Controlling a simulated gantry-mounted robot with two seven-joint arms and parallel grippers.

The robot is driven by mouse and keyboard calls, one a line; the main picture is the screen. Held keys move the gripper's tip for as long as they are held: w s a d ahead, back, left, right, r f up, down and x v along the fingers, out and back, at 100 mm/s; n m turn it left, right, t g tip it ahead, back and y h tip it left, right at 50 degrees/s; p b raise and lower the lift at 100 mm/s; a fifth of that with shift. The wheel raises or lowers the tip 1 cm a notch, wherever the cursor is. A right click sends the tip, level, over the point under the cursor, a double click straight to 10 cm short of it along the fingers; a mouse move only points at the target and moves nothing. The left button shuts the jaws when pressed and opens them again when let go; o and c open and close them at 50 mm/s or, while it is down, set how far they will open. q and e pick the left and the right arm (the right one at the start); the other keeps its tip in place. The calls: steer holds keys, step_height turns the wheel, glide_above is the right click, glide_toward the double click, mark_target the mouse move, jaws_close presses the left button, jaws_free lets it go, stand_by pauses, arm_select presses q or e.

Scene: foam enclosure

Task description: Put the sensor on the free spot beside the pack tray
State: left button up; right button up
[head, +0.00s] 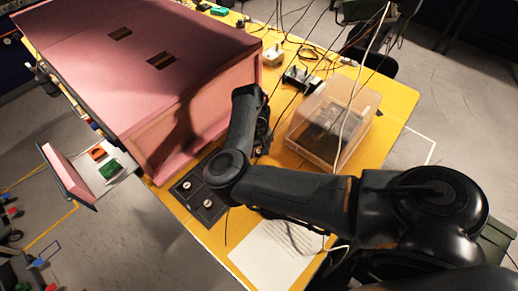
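I cannot make out the sensor for certain. No thing is clearly recognisable as the pack tray. A pink foam enclosure (150,75) stands on the yellow table; its inside is hidden from this angle. At its left, a small pale shelf (122,180) behind a pink flap bears an orange piece (97,154) and a green piece (110,170). My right arm reaches in from the right, bends, and ends beside the enclosure's right wall. My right gripper (263,138) is small, dark and partly hidden by my own arm; its fingers cannot be made out. My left gripper is out of view.
A clear box (347,105) with a dark thing inside stands right of my wrist. A dark plate with pale knobs (212,208) and a paper sheet (272,258) lie at the near edge. Plugs (273,55) and cables clutter the back of the yellow table (396,103).

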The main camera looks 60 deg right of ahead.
mark_target(259, 151)
steer(key=shift+r, duration=0.2)
step_height(259, 151, up, 12)
steer(key=p, duration=0.3)
stand_by(0.3)
stand_by(0.3)
